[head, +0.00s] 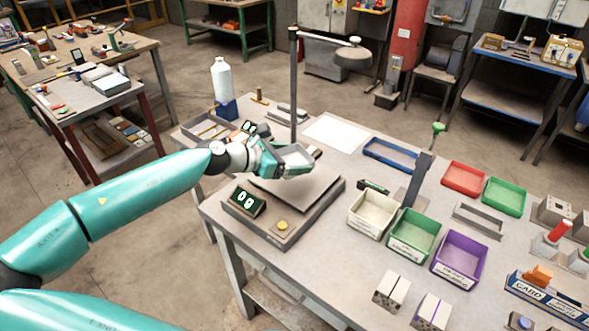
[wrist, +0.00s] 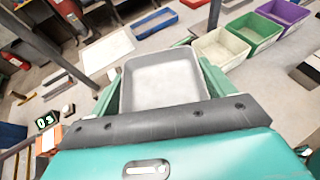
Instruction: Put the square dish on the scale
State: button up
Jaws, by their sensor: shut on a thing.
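The square dish (head: 297,157) is pale grey and shallow, with raised sides. It fills the middle of the wrist view (wrist: 165,80), open side up and empty. My gripper (head: 284,165) is shut on it, with teal fingers at its sides in the wrist view (wrist: 160,95). The scale (head: 296,186) has a flat grey plate, a green-digit display (head: 247,202) and a yellow button (head: 283,225) at its front. In the head view the dish appears above the rear part of the plate. Whether it touches the plate cannot be told.
A lamp post (head: 293,85) stands behind my gripper. A second green display (head: 250,127) and a grey tray (head: 205,127) lie behind and left. Cream (head: 371,215), green (head: 413,236) and purple (head: 460,260) bins stand right of the scale. A white sheet (head: 335,132) lies behind.

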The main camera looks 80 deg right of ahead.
aim_at(294, 160)
jog(key=d+f, duration=0.4)
jog(key=w+d+f, duration=0.1)
jog(key=d+f, duration=0.1)
jog(key=shift+d+f, duration=0.1)
jog(key=shift+d, duration=0.2)
jog(key=shift+d+f, duration=0.2)
jog(key=shift+f, duration=0.8)
jog(key=shift+d+f, duration=0.15)
jog(key=shift+f, duration=0.8)
jog(key=o, duration=0.9)
jog(key=shift+f, duration=0.15)
jog(key=shift+r, duration=0.2)
jog(key=v, duration=1.2)
